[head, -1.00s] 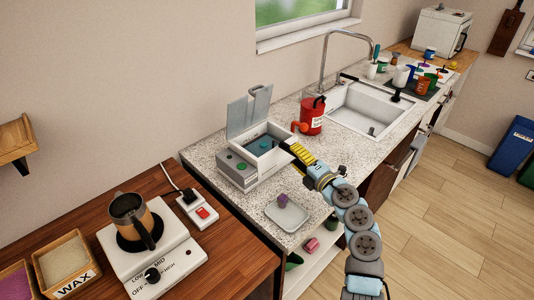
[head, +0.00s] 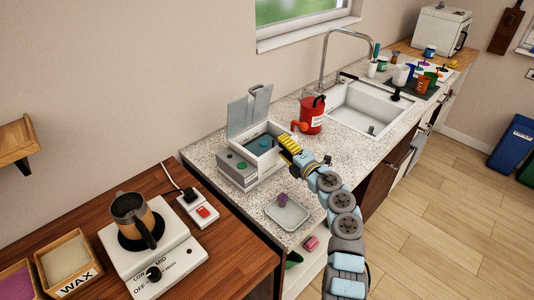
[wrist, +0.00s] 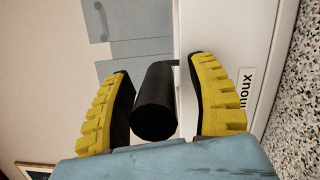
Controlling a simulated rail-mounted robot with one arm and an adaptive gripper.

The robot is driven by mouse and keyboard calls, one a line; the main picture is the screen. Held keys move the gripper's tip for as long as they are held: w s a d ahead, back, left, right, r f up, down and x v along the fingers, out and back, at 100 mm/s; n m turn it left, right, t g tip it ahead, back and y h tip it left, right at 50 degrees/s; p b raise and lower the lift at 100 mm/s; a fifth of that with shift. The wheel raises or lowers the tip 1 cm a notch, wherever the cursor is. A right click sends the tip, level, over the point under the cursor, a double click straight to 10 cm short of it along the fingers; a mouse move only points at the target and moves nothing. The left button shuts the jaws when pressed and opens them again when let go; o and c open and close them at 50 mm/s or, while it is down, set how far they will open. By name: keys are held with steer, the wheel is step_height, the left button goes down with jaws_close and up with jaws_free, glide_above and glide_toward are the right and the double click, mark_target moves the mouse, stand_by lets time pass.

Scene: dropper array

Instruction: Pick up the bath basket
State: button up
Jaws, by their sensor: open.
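The bath (head: 240,172) is a white-grey box on the speckled counter, with its grey lid (head: 248,112) standing open. A round teal thing (head: 265,143) shows inside it; the basket's body is not clearly visible. My gripper (head: 284,141) is at the bath's right edge. In the wrist view its yellow fingers (wrist: 166,100) are open on either side of a black cylinder (wrist: 157,100), which looks like the basket's handle. I see gaps between the cylinder and both fingers. The bath's white wall (wrist: 225,35) is just beyond.
A red canister (head: 312,116) stands close behind my gripper, by the sink (head: 365,110). A shallow tray (head: 288,213) with a purple piece (head: 283,200) is on the counter in front. A hot plate (head: 152,262) with a mug is at the left.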

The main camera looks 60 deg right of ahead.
jaws_close()
steer(key=shift+s+r, duration=0.1)
steer(key=shift+r, duration=0.05)
stand_by(0.5)
